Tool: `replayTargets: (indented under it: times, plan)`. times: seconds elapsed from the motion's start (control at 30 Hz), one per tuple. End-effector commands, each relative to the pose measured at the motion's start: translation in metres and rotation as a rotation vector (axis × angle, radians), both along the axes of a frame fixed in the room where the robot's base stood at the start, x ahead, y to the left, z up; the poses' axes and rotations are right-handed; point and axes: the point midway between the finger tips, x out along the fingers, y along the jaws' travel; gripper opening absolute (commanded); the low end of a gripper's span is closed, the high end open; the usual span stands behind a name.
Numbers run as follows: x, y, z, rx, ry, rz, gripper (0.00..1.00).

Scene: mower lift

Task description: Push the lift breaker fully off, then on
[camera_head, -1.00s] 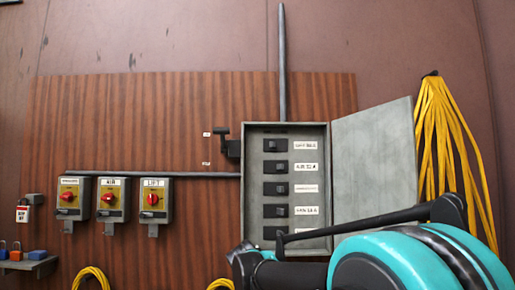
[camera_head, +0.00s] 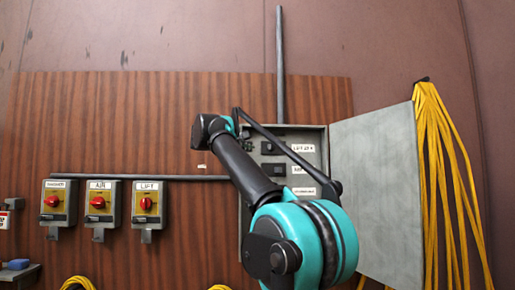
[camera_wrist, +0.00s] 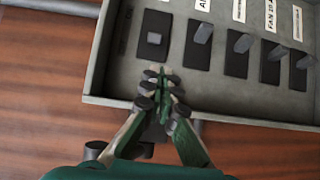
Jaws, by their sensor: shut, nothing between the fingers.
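The lift breaker is the top one (camera_head: 270,149) in the open grey panel box (camera_head: 320,138), beside a partly blurred label starting "LIFT". In the wrist view it appears as the leftmost dark breaker (camera_wrist: 154,28), its small grey toggle end facing me. I cannot tell its exact switch position. My gripper (camera_wrist: 162,76) is shut and empty, its fingertips just below that breaker in the wrist view, overlapping the box's near wall. Whether they touch anything is unclear.
More breakers (camera_wrist: 237,55) line the box to the right in the wrist view. The box door (camera_head: 375,185) stands open to the right. Red-knobbed switches, including one labelled LIFT (camera_head: 147,204), are left on the wooden board (camera_head: 110,120). Yellow cables (camera_head: 445,170) hang at right.

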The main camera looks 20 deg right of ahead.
Motion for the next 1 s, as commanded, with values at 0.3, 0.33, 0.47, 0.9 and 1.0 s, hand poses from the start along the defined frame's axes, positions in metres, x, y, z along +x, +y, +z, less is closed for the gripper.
replayTargets:
  times: [0.3, 0.33, 0.47, 0.9, 1.0]
  plan:
    - [-0.001, 0.002, 0.015, -0.030, -0.004, 0.005, 0.00]
    - [-0.001, 0.002, 0.015, -0.030, -0.004, 0.005, 0.00]
    - [0.000, 0.001, 0.015, -0.028, -0.004, 0.005, 0.00]
    - [0.035, -0.046, 0.014, -0.028, -0.004, 0.002, 0.00]
    - [0.045, -0.058, 0.014, -0.028, -0.004, 0.002, 0.00]
